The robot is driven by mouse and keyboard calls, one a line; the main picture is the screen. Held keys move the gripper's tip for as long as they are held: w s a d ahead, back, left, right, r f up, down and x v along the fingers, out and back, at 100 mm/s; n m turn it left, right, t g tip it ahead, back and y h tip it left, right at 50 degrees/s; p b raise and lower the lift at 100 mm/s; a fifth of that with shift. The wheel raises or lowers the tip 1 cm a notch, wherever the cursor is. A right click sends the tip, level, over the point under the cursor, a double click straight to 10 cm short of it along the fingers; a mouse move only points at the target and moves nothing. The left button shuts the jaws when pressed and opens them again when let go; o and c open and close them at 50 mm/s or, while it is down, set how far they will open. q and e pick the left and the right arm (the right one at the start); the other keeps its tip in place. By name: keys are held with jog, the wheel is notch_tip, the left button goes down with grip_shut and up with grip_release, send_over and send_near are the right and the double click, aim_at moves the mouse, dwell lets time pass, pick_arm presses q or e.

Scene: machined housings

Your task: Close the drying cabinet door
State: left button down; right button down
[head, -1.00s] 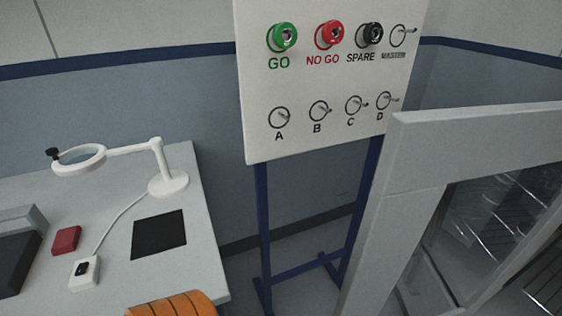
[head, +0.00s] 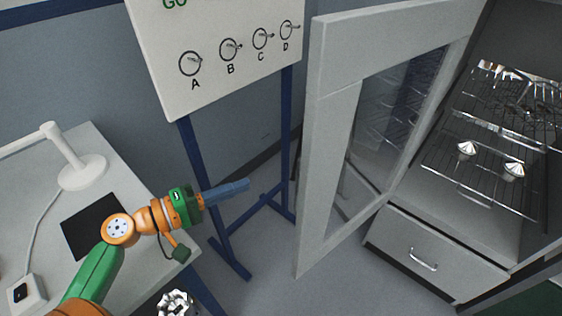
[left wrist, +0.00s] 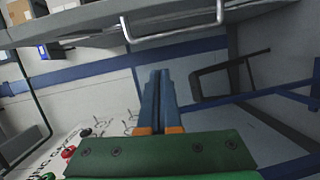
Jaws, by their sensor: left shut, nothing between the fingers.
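The drying cabinet door (head: 312,150) is a light grey frame with a glass pane, and it stands wide open. The cabinet (head: 440,210) behind it shows wire racks inside and a drawer below. My left gripper (head: 246,185) is shut and empty, with its blue fingers together. It points right, in front of the board's stand, to the left of the door and apart from it. The fingers also show in the left wrist view (left wrist: 158,80). My right gripper is not in view.
A white board (head: 220,60) with pegs marked A to D stands on a blue frame (head: 238,258) behind my left arm. A grey bench (head: 130,165) with a lamp (head: 80,170) and black mat (head: 92,225) is at left. Grey floor between stand and cabinet is clear.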

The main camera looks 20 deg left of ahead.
pick_arm(q)
jog(key=w+d+r+n+t+p, duration=0.1)
jog(key=w+d+r+p, duration=0.25)
jog(key=w, duration=0.55)
jog(key=d+p, duration=0.1)
jog(key=s+d, duration=0.1)
jog(key=d+p, duration=0.1)
jog(key=shift+s+d+f+p, duration=0.2)
jog(key=shift+d+f+p, duration=0.1)
jog(key=shift+d+f, duration=0.1)
